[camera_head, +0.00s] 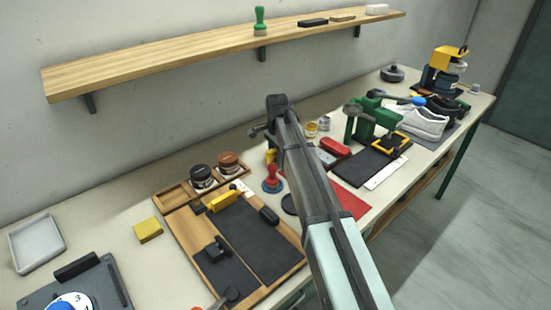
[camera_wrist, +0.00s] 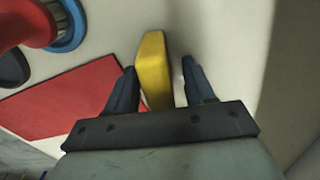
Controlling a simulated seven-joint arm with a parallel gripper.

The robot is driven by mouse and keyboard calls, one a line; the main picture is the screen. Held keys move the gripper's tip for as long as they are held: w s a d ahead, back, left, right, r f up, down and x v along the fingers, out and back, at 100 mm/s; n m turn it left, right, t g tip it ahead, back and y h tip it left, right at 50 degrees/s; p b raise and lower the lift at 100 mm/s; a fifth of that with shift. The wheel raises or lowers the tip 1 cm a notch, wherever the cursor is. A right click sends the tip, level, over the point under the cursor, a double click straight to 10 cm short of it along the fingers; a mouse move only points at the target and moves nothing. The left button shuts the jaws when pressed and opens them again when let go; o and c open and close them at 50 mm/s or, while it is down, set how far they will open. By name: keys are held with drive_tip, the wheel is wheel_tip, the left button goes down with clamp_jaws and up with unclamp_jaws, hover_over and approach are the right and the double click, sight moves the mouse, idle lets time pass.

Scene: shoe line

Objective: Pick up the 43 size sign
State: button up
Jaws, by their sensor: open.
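A small yellow upright block (camera_wrist: 155,70), the likely size sign, stands on the pale tabletop in the wrist view. No number is readable on it. My gripper (camera_wrist: 158,66) is open, with one dark finger on each side of the block and visible gaps between. In the head view a bit of the yellow block (camera_head: 270,156) shows just left of my arm, which covers much of that area. No other sign marked 43 can be read.
A red stamp with a blue base (camera_head: 272,180) stands close by, and a red mat (camera_wrist: 70,105) lies beside the block. A wooden tray (camera_head: 185,225) with tools is to the left. A wall shelf (camera_head: 200,58) hangs behind.

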clamp_jaws()
idle(0.4)
